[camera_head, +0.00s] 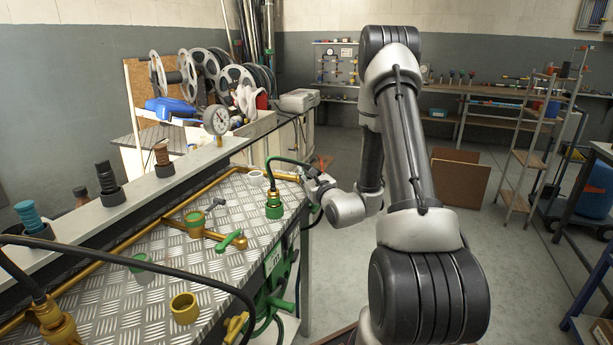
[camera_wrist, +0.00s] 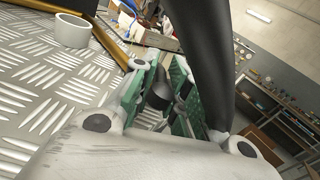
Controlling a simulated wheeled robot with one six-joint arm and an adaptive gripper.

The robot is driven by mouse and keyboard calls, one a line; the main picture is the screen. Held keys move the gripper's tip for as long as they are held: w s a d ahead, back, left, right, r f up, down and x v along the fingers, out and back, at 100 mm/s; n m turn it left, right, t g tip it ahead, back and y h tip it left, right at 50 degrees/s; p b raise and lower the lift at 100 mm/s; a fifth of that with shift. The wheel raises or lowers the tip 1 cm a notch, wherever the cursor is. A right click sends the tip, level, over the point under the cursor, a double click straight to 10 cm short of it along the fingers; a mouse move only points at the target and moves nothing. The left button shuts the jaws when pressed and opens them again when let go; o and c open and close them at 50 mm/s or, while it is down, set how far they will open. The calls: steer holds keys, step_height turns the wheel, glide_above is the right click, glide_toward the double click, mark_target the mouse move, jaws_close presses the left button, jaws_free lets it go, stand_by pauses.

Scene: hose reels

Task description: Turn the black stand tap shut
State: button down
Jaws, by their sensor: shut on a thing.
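My gripper (camera_head: 312,180) is at the far right corner of the metal bench, at the end of a brass pipe (camera_head: 284,177). In the wrist view, its green-padded fingers (camera_wrist: 161,98) are shut around a small black part (camera_wrist: 160,96), which looks like the handle of the black stand tap. Most of the tap is hidden by the fingers in both views, so its handle angle is hard to tell. A thick black hose (camera_wrist: 200,50) curves close past the fingers.
A brass fitting with a green base (camera_head: 273,205) and black hose stands just left of my gripper. A green-handled tap (camera_head: 232,240) and a brass cup (camera_head: 184,308) are nearer on the bench. A pressure gauge (camera_head: 216,120) stands behind. Open floor lies right of my arm.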

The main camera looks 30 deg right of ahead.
steer(key=shift+s+f, duration=0.1)
steer(key=shift+f, duration=0.15)
steer(key=c, duration=1.5)
jaws_free()
steer(key=shift+o, duration=0.2)
steer(key=shift+r, duration=0.1)
steer(key=s, duration=0.7)
steer(key=shift+s+a, duration=0.2)
steer(key=shift+a, duration=0.1)
